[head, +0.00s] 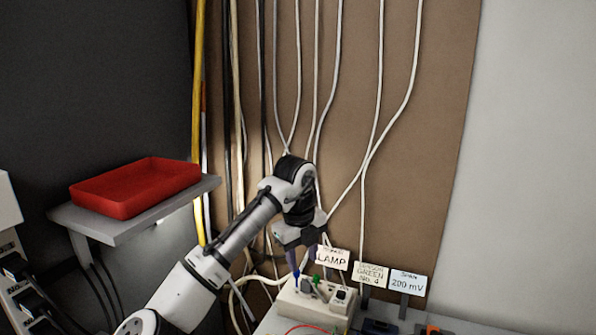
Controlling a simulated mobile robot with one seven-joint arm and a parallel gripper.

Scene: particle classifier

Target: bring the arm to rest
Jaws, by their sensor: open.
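My arm (235,232) rises from the bottom left and bends down at its wrist. My gripper (306,264) points down, open, just above or in front of a white power strip (322,305) at the bottom centre. Its fingers are dark and thin. Part of the far finger is hidden near the sign reading LAMP. I see nothing held between the fingers. I cannot tell whether the fingertips touch the strip or the plugs on it.
A red tray (133,188) sits on a grey shelf (112,225) at the left. Small signs (408,283) stand at the right of the strip. Several cables (370,160) hang down a brown panel behind the arm. The grey wall area at the right is clear.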

